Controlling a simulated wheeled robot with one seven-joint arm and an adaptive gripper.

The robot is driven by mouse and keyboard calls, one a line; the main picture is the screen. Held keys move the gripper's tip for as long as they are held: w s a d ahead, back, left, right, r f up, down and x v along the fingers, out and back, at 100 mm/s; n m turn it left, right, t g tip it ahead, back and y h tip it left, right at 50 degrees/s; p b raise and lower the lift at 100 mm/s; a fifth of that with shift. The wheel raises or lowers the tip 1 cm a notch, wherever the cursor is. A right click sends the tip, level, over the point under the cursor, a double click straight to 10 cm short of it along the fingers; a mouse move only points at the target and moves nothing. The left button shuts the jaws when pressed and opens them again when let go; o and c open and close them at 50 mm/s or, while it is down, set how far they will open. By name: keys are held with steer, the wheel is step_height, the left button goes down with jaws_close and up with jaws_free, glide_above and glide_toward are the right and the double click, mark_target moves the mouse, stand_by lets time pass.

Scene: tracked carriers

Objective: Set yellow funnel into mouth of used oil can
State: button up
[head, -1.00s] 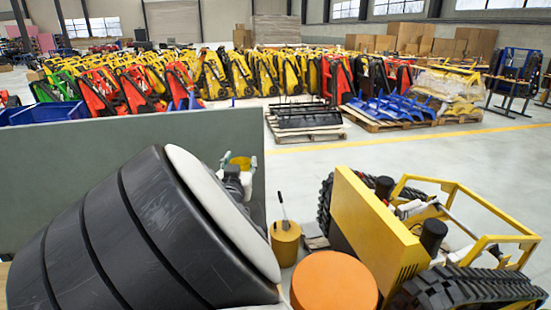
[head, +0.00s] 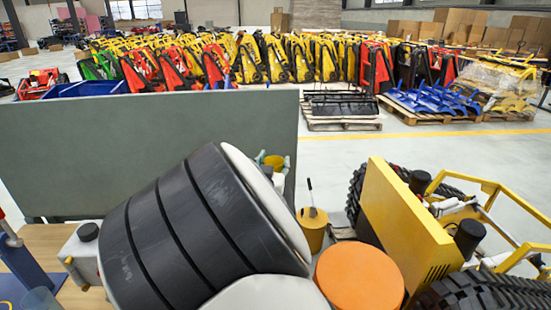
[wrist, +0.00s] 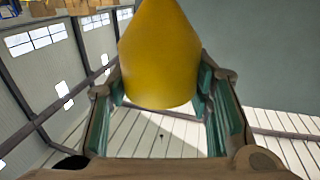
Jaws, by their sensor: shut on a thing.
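The yellow funnel (wrist: 158,45) fills the upper middle of the wrist view. My gripper (wrist: 160,78) is shut on it, with a teal-padded finger against each side. In the head view my gripper (head: 268,163) is small and partly hidden behind my own arm, and a bit of the funnel (head: 275,161) shows beside a grey-green panel. A pale can with a black cap (head: 88,232) stands on the wooden bench at the lower left, partly covered by my arm. I cannot tell for sure that it is the used oil can. The funnel is well away from it.
The wooden bench (head: 50,243) also holds a blue object with a red handle (head: 22,262). A grey-green panel (head: 150,140) stands behind it. A yellow bucket with a handle (head: 313,235), an orange round top (head: 360,278) and a yellow tracked carrier (head: 400,225) are on the right.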

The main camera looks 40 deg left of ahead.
steer(key=shift+f+b, duration=0.3)
steer(key=shift+f, duration=1.35)
steer(key=o, duration=1.2)
steer(key=v, duration=1.2)
